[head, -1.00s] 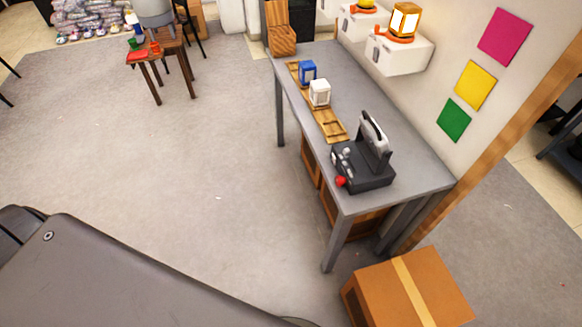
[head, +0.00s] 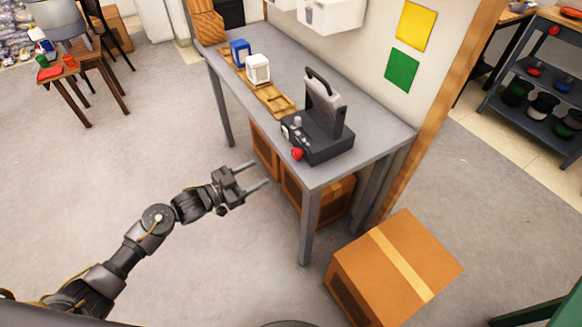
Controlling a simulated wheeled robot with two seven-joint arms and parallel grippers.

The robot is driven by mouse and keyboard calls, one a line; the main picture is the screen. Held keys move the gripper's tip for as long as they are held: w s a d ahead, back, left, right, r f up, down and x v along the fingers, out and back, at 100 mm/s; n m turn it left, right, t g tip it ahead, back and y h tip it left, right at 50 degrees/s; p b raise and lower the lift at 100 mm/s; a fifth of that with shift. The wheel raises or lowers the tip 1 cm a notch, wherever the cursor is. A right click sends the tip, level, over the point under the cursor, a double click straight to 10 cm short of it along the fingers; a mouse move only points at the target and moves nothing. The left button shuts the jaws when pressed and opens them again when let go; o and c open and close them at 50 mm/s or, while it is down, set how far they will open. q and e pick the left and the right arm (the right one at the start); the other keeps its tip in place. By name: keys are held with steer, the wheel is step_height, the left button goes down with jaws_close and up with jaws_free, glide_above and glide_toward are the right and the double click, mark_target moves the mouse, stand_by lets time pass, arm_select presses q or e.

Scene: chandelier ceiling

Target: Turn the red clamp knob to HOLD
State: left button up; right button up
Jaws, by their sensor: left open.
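The red clamp knob (head: 297,154) is on the front left of a dark machine (head: 322,132) with an upright handled part. The machine stands near the right end of a grey table (head: 372,132). Pale knobs (head: 291,129) sit beside the red one. Any HOLD marking is too small to read. My left gripper (head: 261,176) is open and empty, with its two fingers pointing right. In the picture it is left of and lower than the red knob, apart from it, in front of the table's edge. My right gripper is not in view.
A wooden tray (head: 274,101) with a white dispenser (head: 258,69) and a blue dispenser (head: 240,53) lies along the table. A cardboard box (head: 393,268) is on the floor by the near table leg. Shelves (head: 540,80) stand at the right.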

mark_target(294, 154)
arm_select(q)
steer(key=shift+m+g+h, duration=0.5)
steer(key=shift+m+h, duration=0.4)
steer(key=w+d+r, duration=0.1)
steer(key=d, duration=0.2)
steer(key=w+d+r, duration=0.1)
steer(key=w+d, duration=0.1)
steer(key=d, duration=0.1)
steer(key=w+d+r, duration=0.1)
steer(key=w+d, duration=0.1)
steer(key=d, duration=0.2)
steer(key=shift+r+p, duration=0.3)
steer(key=shift+p, duration=0.05)
steer(key=shift+w+d, duration=0.15)
steer(key=shift+d, duration=0.05)
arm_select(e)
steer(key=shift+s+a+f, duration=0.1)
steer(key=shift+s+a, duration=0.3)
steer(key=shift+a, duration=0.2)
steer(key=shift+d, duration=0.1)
